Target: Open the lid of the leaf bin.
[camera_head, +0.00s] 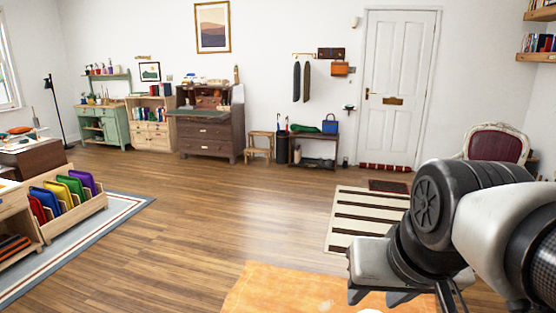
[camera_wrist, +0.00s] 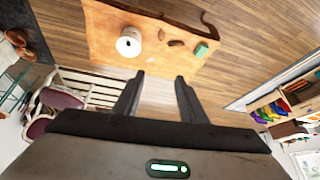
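In the head view my gripper (camera_head: 395,297) is at the lower right, partly cut off by the frame edge. No thing is clearly recognisable as the leaf bin or its lid.
A striped mat (camera_head: 365,218) and a red chair (camera_head: 494,145) are on the right. A divided wooden bin (camera_head: 95,213) stands left. The middle wooden floor is clear.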

